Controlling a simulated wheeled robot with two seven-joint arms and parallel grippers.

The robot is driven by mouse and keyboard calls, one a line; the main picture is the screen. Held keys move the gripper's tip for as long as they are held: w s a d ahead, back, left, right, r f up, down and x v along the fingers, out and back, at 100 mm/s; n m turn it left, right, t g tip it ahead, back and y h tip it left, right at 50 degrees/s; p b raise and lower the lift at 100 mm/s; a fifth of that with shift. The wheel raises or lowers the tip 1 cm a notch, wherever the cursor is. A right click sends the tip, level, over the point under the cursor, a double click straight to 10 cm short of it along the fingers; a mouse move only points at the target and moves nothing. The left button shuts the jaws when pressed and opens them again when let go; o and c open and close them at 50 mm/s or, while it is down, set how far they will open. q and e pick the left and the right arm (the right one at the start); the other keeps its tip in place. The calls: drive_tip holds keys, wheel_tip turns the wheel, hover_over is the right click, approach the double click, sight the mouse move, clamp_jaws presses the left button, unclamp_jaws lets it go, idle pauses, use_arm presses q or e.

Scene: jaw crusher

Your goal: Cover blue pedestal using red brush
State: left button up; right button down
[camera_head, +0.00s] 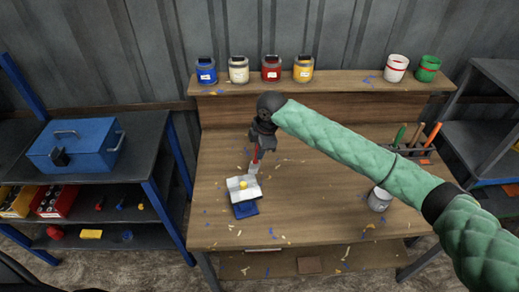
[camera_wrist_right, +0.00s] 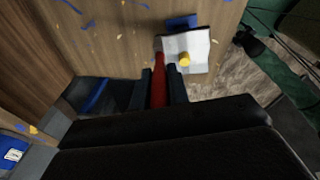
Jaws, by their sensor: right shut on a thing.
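The blue pedestal (camera_head: 246,209) stands on the wooden workbench, left of its middle. A white, open-book-like piece with a yellow knob (camera_head: 243,184) sits on top of it. In the right wrist view, the pedestal's blue edge (camera_wrist_right: 182,21) shows beyond the white piece (camera_wrist_right: 197,45). My right gripper (camera_head: 260,146) is shut on the red brush (camera_head: 257,157), just above and behind the pedestal. The brush points down, its pale tip close to the white piece; I cannot tell if they touch. The red handle (camera_wrist_right: 158,92) shows between the fingers. My left gripper is not in view.
Paint cans, including a blue one (camera_head: 206,71), line the back shelf. A grey cup (camera_head: 379,199) and a rack of tools (camera_head: 413,150) stand at the bench's right. A blue toolbox (camera_head: 76,144) is on the left shelving. Small chips litter the bench.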

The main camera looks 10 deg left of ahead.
drive_tip(key=shift+f, duration=0.5)
idle(0.3)
drive_tip(key=shift+a, duration=0.1)
drive_tip(key=s+a, duration=0.3)
drive_tip(key=a, duration=0.2)
drive_tip(key=shift+a+r+p, duration=0.15)
drive_tip(key=shift+p, duration=0.25)
idle(2.0)
drive_tip(key=shift+w+d, duration=0.5)
drive_tip(key=shift+d, duration=0.4)
drive_tip(key=shift+w+d, duration=0.5)
drive_tip(key=shift+d, duration=0.45)
drive_tip(key=shift+w+d, duration=0.5)
drive_tip(key=shift+d, duration=0.4)
